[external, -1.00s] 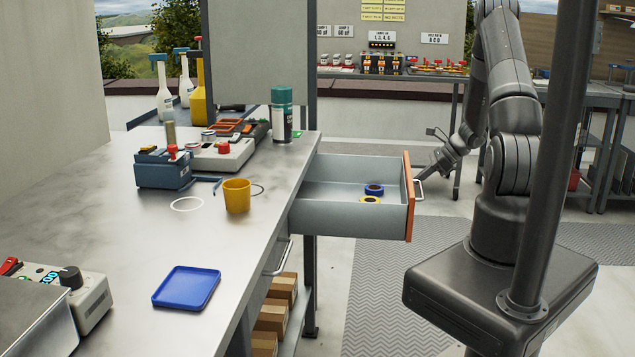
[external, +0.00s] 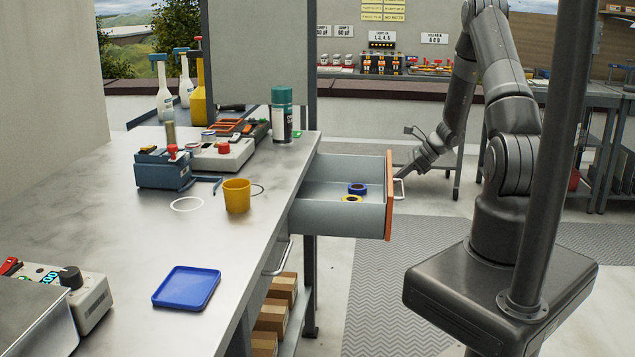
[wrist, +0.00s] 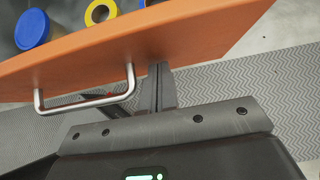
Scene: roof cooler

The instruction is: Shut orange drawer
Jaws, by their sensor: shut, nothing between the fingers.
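The orange drawer front (external: 389,196) stands out from the workbench in the external view, and the grey drawer (external: 338,218) is partly open. In the external view the fingertips are partly hidden behind the drawer front.
The workbench (external: 130,235) carries a yellow cup (external: 237,196), a blue tray (external: 187,288) and a spray can (external: 281,114) near the drawer. Boxes (external: 272,318) sit below the bench. The floor right of the drawer is open.

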